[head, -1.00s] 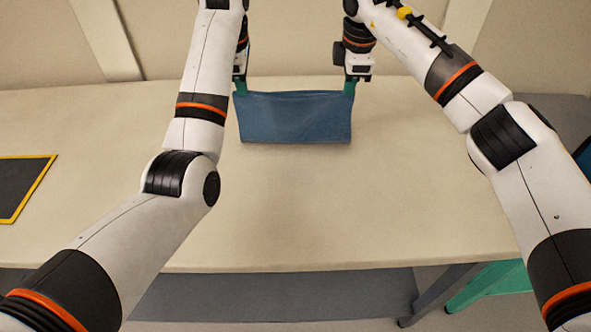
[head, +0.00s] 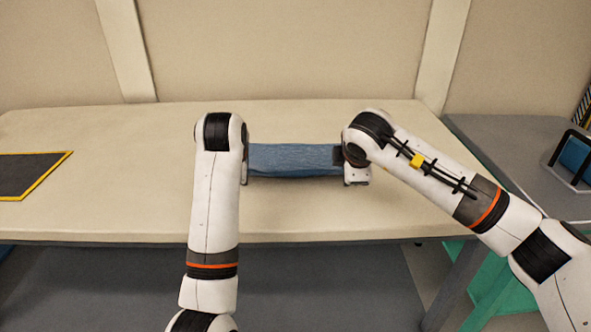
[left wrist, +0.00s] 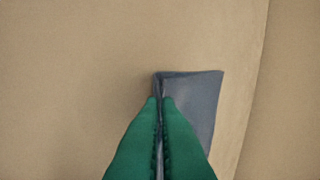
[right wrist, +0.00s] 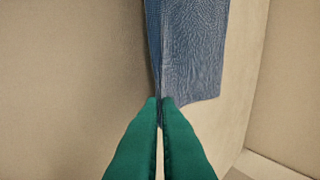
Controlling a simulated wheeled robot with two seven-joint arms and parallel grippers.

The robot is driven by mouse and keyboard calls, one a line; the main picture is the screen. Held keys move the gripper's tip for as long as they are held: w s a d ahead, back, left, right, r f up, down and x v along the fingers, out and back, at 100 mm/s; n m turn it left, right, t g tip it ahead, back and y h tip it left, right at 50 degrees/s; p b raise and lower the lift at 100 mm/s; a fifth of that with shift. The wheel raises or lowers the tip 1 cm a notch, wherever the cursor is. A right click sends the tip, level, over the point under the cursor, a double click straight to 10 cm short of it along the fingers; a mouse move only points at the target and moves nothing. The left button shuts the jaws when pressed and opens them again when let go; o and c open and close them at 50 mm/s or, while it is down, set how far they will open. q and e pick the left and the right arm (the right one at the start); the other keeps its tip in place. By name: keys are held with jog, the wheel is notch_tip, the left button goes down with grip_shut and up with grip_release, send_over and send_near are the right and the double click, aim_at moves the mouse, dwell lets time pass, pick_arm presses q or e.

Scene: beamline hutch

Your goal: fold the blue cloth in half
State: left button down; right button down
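The blue cloth (head: 295,159) is stretched between my two grippers over the middle of the table, as a wide strip in the head view. My left gripper (left wrist: 157,98) is shut on one edge of the cloth, and the cloth (left wrist: 200,105) spreads out beyond its green fingers. My right gripper (right wrist: 161,99) is shut on the cloth near another corner, with the cloth (right wrist: 190,50) running upward from it. In the head view my wrists hide both fingertips. I cannot tell how much of the cloth touches the table.
The pale table (head: 100,220) is bare around the cloth. A dark mat with a yellow border (head: 30,173) lies at the left. A grey side table (head: 500,150) stands at the right, with a blue object in a dark frame (head: 575,158) on it. A wall closes the back.

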pick_arm(q)
jog(key=shift+s+f, duration=0.2)
pick_arm(e)
jog(key=shift+s+f, duration=0.2)
pick_arm(q)
jog(key=c, duration=1.3)
grip_release()
pick_arm(e)
jog(key=c, duration=1.3)
grip_release()
